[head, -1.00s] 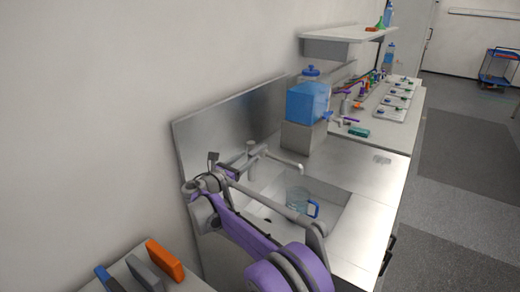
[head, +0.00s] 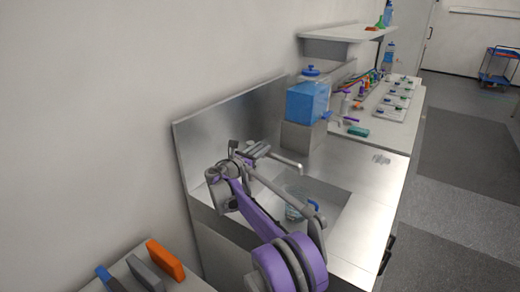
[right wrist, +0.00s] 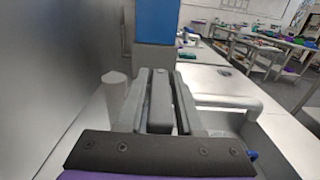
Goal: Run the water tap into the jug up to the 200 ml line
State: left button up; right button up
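The grey water tap stands at the back of the sink, and its spout (head: 286,163) reaches over the basin; it also shows in the right wrist view (right wrist: 228,101). The clear jug (head: 294,209) with a blue handle stands upright in the sink, partly hidden behind my right arm. Its water level and 200 ml line cannot be made out. My right gripper (head: 250,153) is at the tap's top, overlapping it in the head view. My left gripper is out of view.
A blue water container (head: 307,101) stands on a grey block behind the sink. The metal splashback (head: 215,135) rises close beside the tap. Orange and grey upright items (head: 165,260) stand on a surface at the lower left. The counter right of the sink is clear.

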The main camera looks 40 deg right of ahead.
grip_shut()
dwell(1.1)
